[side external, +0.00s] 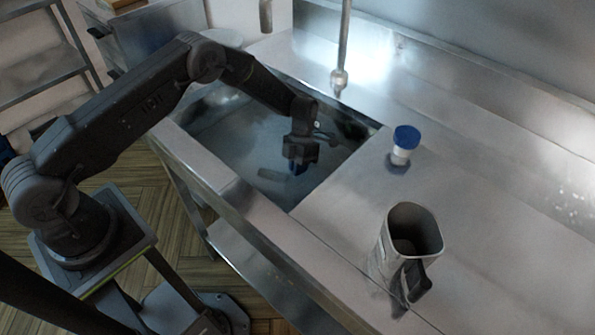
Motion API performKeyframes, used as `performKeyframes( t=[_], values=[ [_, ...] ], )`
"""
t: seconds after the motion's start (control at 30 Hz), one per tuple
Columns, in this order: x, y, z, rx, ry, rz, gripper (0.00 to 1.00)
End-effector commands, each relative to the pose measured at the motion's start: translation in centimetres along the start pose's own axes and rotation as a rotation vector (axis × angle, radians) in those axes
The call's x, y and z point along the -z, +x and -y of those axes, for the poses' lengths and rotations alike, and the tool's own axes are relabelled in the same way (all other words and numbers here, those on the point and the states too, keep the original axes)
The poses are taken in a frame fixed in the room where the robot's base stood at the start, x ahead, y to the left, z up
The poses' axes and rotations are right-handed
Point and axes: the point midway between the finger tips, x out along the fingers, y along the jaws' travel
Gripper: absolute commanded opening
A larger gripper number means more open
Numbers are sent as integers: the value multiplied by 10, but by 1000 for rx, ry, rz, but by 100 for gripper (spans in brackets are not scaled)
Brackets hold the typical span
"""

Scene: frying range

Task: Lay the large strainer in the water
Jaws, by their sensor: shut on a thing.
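The sink basin (222,135) holds water with a shiny grey surface. My gripper (297,166) points down inside the basin, low over the water towards its right side. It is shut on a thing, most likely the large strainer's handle. Only a small blue part shows at the fingertips, and a dark piece shows beside the wrist. The strainer's bowl cannot be made out clearly; the gripper and reflections hide it. I cannot tell whether the strainer touches the water.
A blue-capped white container (404,143) stands on the steel counter right of the basin. A metal pitcher (381,262) with a black handle stands near the counter's front edge. A tap pipe (341,55) hangs at the basin's back edge. The counter's far right is clear.

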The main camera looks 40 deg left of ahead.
Motion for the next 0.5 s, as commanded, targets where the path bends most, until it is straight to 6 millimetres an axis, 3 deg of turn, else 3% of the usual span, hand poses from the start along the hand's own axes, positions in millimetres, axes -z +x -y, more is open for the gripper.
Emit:
performKeyframes(
  t=[0.2,0.23,0.5],
  values=[
    [-1,2,-1,0,0,0,0],
    [-1,2,-1,0,0,0,12],
    [-1,1,-1,0,0,0,36]
  ],
)
